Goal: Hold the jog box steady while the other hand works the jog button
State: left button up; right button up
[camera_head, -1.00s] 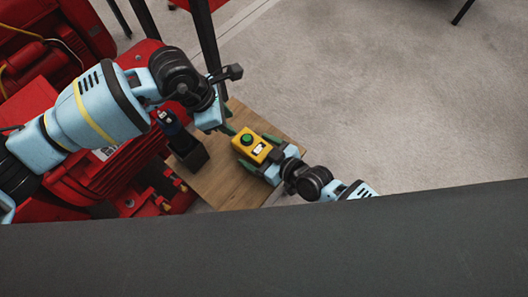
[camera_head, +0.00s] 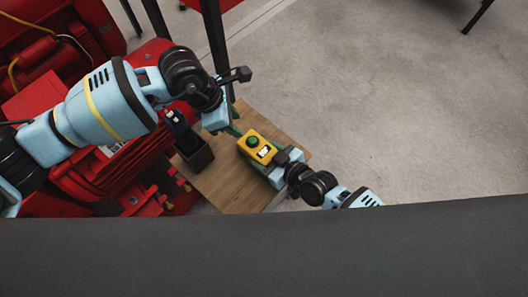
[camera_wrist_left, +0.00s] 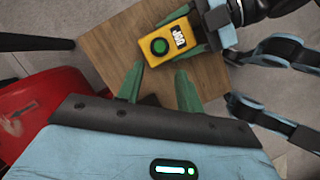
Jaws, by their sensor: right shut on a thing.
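The jog box (camera_head: 262,152) is a small yellow box with a round green button (camera_head: 253,141) and a dark-and-white label. It also shows in the left wrist view (camera_wrist_left: 178,56), label reading "JOG", with its green button (camera_wrist_left: 160,46) facing up. My right gripper (camera_head: 270,146) is shut on the jog box from the lower right and holds it over the small wooden table (camera_head: 228,190). My left gripper (camera_head: 235,130) is just up and left of the box. In the left wrist view its two green fingers (camera_wrist_left: 160,88) are apart and empty, short of the button.
A dark open holder (camera_head: 197,158) with a dark blue-black tool in it stands at the table's left. Red pump machinery (camera_head: 100,175) lies left of the table. A black post (camera_head: 213,40) rises behind. Grey floor on the right is clear.

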pick_arm(q)
jog(key=shift+c, duration=0.2)
grip_shut()
dwell(1.4)
